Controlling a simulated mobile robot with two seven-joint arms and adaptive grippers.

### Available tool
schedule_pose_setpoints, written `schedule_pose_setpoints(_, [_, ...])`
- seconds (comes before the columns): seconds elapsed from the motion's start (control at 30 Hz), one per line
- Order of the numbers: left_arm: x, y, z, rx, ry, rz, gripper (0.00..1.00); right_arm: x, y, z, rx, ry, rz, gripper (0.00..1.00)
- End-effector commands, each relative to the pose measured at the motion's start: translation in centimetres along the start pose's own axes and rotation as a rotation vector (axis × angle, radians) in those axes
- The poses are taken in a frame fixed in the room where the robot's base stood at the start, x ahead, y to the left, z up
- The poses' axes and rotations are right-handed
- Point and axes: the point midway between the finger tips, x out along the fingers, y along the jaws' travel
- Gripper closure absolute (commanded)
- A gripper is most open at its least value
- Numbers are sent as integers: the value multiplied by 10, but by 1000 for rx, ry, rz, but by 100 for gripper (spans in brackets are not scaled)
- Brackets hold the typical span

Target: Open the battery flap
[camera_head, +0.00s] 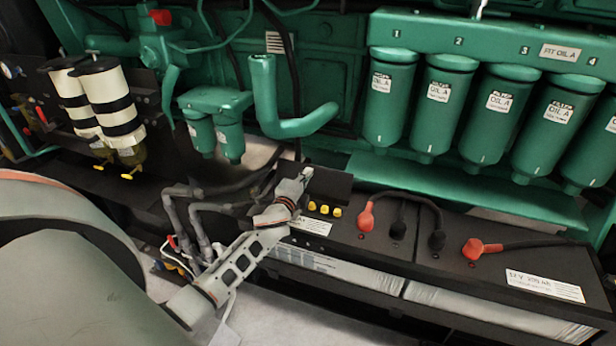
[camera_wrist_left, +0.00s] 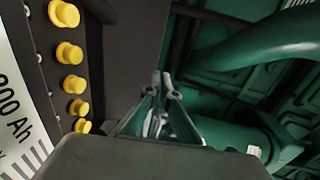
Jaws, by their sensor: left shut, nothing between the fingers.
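The battery flap (camera_head: 328,186) is a dark panel that stands raised behind a row of yellow caps (camera_head: 325,210) on the left black battery. In the left wrist view the flap (camera_wrist_left: 115,70) shows as a dark face beside several yellow caps (camera_wrist_left: 69,53). My left gripper (camera_head: 303,175) is shut and empty at the left end of the flap. Its fingertips also show in the left wrist view (camera_wrist_left: 166,88), close to the flap's edge; I cannot tell whether they touch. The flap's rear face is hidden. My right gripper is not in view.
Red and black terminals with cables (camera_head: 400,200) sit on the battery tops to the right. Green oil filters (camera_head: 445,105) and a green ledge (camera_head: 460,190) hang close behind. A green bent pipe (camera_head: 285,120) is above.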

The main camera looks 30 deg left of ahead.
Motion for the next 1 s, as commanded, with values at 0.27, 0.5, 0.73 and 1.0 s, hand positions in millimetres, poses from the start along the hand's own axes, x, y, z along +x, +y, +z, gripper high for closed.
schedule_pose_setpoints(0.27, [-44, -17, 2, 1, 2, 0, 100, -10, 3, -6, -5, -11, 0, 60])
schedule_pose_setpoints(0.5, [-83, -26, 2, 1, 2, 1, 100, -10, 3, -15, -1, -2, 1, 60])
schedule_pose_setpoints(0.73, [-96, -30, 2, 1, 1, 0, 100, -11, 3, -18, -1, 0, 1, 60])
schedule_pose_setpoints(1.0, [-106, -14, -6, -46, 17, 30, 100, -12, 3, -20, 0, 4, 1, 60])
